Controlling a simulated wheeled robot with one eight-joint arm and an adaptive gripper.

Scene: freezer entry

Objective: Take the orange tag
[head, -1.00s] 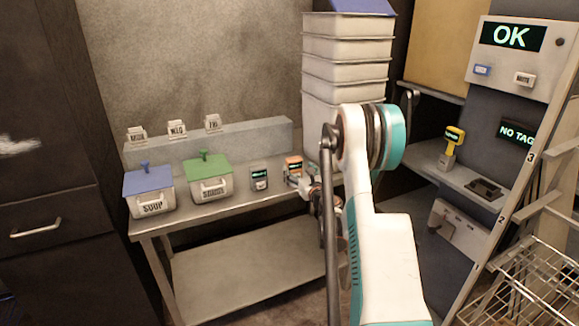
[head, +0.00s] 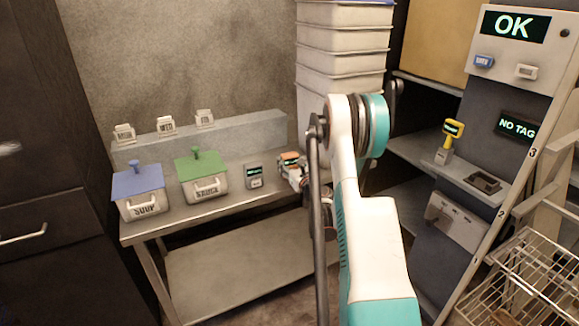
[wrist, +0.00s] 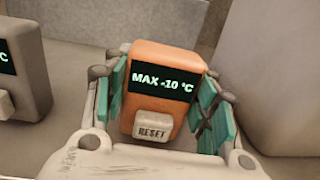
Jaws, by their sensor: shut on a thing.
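The orange tag (wrist: 165,88) is a small boxy device with a dark screen reading "MAX -10 °C" and a pale RESET button. It stands between the teal pads of my gripper (wrist: 165,100) in the wrist view, and the pads are shut on its two sides. In the head view the orange tag (head: 289,159) is at the right end of the metal bench, with my gripper (head: 294,172) at it, partly hidden by my arm. I cannot tell whether it touches the bench.
A grey tag (head: 254,176) stands just left of it, beside the green-lidded SAUCE tub (head: 205,184) and blue-lidded SOUP tub (head: 139,196). Stacked white bins (head: 343,70) rise behind. A yellow device (head: 452,130) stands on the right shelf below an OK display (head: 514,26); another reads NO TAG (head: 517,127).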

